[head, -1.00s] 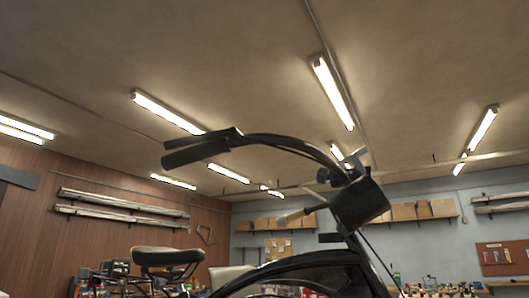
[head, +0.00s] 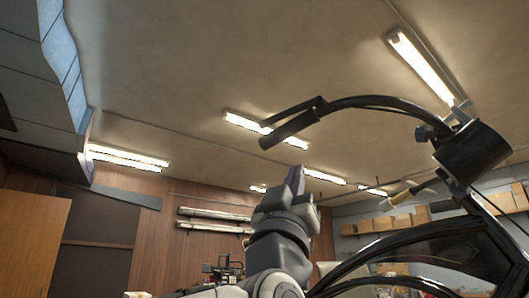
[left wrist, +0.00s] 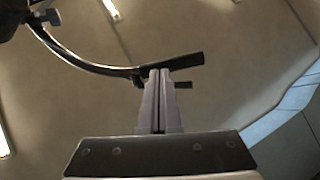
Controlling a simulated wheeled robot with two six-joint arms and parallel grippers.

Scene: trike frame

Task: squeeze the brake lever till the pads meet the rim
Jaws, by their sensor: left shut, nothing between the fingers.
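The trike's black handlebar (head: 380,103) ends in a thick dark grip (head: 290,131). A thinner black lever (head: 293,110) runs beside the grip, apart from it at the outer end. My left gripper (head: 297,174) points up below the grip, fingers together and empty. In the left wrist view the closed fingertips (left wrist: 159,72) overlap the grip (left wrist: 182,62), and a short piece of the lever (left wrist: 184,85) shows beside them. I cannot tell whether they touch. The brake pads and rim cannot be made out. My right gripper is out of view.
Dark curved frame parts (head: 410,232) fill the lower right. Shelves with boxes line the back wall. The air left of the grip is clear.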

